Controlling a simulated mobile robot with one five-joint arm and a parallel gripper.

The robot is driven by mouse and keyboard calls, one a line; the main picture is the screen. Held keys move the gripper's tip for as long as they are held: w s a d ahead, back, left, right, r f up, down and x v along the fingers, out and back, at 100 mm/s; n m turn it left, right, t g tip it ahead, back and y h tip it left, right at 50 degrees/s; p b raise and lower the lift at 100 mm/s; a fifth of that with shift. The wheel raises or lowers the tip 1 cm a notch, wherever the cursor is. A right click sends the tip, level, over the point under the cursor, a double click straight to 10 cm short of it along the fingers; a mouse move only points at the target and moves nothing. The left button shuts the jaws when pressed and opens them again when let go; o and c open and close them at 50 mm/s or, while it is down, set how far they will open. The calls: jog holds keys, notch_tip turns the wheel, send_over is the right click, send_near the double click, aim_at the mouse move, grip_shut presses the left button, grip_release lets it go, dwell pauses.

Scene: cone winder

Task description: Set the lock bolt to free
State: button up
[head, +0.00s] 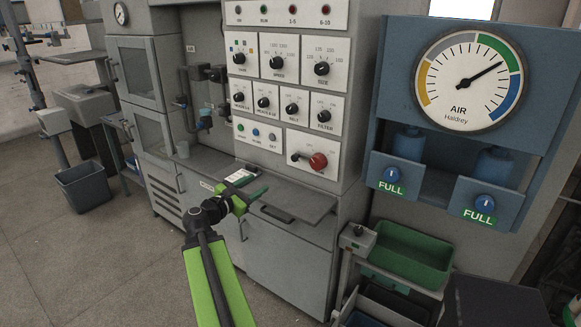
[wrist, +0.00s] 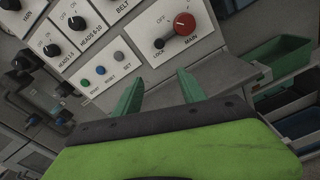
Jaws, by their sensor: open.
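The lock bolt is a small dark knob (wrist: 159,43) above the label LOCK in the wrist view, with a thin pale rod running from it toward the red MAIN switch (wrist: 184,24). In the head view the bolt (head: 295,157) sits at the left of the same white plate, and the red switch (head: 318,161) at the right. My gripper (wrist: 158,80) has two green fingers spread apart, with nothing between them. In the head view my gripper (head: 257,190) is in front of the cabinet, below and left of the plate, apart from the bolt.
The panel (head: 283,75) carries several other black knobs and small buttons. A shelf (head: 295,206) juts out below it. A blue air unit (head: 470,120) with a dial hangs at the right, above a green bin (head: 412,255). Floor is open at lower left.

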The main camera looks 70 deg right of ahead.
aim_at(293, 158)
jog(key=shift+n+h, duration=0.4)
jog(key=shift+n, duration=0.1)
jog(key=x, duration=0.6)
jog(key=s+r+x, duration=0.1)
jog(key=x, duration=1.2)
jog(key=shift+s+a+r, duration=0.2)
jog(key=shift+s+r, duration=0.05)
grip_shut()
